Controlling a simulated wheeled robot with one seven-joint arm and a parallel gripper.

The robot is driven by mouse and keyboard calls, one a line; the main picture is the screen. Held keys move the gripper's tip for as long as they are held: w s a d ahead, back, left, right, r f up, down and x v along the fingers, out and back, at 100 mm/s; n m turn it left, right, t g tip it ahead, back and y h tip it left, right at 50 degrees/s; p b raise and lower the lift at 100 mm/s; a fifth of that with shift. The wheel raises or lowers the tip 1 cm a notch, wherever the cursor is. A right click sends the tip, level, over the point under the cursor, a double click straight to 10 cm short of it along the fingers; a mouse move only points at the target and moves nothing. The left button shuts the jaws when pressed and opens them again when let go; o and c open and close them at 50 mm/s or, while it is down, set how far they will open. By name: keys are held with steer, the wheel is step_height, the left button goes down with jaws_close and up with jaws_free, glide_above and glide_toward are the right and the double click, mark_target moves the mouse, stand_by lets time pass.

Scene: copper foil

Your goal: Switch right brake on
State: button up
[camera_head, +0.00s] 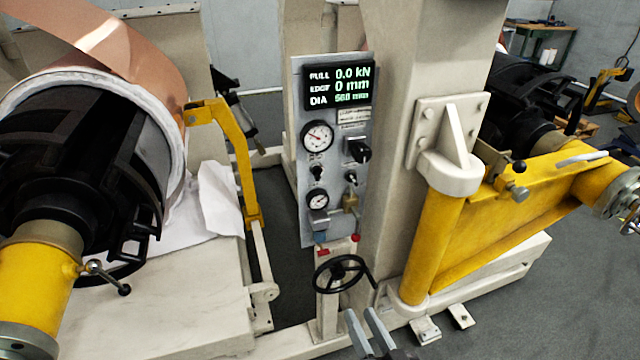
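A grey control panel (333,225) stands upright in the middle, fixed beside a cream column. It carries a black rotary knob (357,150) at upper right, a small black switch (317,173) at left and another small switch (351,178) at right. Low on the panel are a left fitting with a red end (322,252) and a brass fitting (350,201) at right. The labels are too small to read, so I cannot tell which control is the right brake. My gripper (361,313) is at the bottom edge, below the panel, its two grey fingers apart and empty.
A black handwheel (340,273) stands between my gripper and the panel. A display (338,86) and two gauges (317,136) are on the panel. A copper coil (118,55) stands left; a yellow arm (500,225) blocks the right. Dark floor shows between the machine frames.

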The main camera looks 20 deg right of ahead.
steer(key=m+t+p, duration=0.1)
steer(key=m+p, duration=0.1)
steer(key=p, duration=0.1)
glide_toward(320, 176)
steer(key=w, duration=0.9)
steer(key=shift+f+p, duration=0.15)
steer(key=shift+p, duration=0.25)
jaws_close()
